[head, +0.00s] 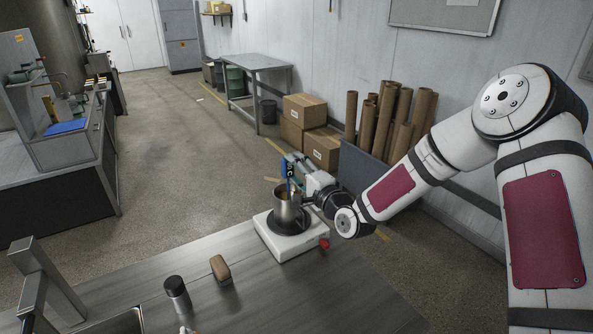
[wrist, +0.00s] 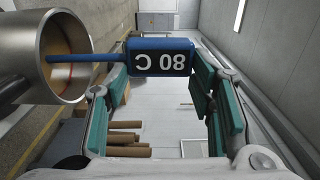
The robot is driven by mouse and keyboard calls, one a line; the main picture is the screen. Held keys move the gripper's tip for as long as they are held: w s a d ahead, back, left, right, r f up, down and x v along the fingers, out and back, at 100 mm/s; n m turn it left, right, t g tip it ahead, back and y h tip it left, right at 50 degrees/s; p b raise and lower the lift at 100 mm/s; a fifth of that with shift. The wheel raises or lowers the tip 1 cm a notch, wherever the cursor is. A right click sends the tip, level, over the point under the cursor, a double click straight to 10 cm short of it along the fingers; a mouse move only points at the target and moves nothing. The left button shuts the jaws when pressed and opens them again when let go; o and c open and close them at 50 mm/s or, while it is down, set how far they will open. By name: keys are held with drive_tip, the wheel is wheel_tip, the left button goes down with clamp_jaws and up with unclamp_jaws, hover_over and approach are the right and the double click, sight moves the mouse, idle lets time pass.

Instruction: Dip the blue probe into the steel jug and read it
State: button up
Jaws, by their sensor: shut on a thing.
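My gripper (head: 300,172) is shut on the blue probe (head: 288,170), over the steel jug (head: 288,208). In the wrist view the gripper's teal-padded fingers (wrist: 162,70) hold the probe's blue head (wrist: 160,45), whose dark display reads "80 C", upside down in the picture. Its thin blue stem runs into the open mouth of the jug (wrist: 20,62). The stem's tip lies inside the jug. I cannot tell how deep it sits in any liquid. The jug stands upright on a white hot plate (head: 268,238) with a dark round top.
A red knob (head: 324,245) is on the hot plate's front right. On the metal table (head: 245,290) stand a dark-capped bottle (head: 177,294) and a brown block or brush (head: 220,269). Cardboard boxes (head: 304,110) and brown paper rolls (head: 400,115) stand behind, on the floor.

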drive_tip(key=shift+r, duration=0.15)
idle(0.3)
wheel_tip(320, 180, up, 13)
drive_tip(key=p, duration=0.4)
idle(1.2)
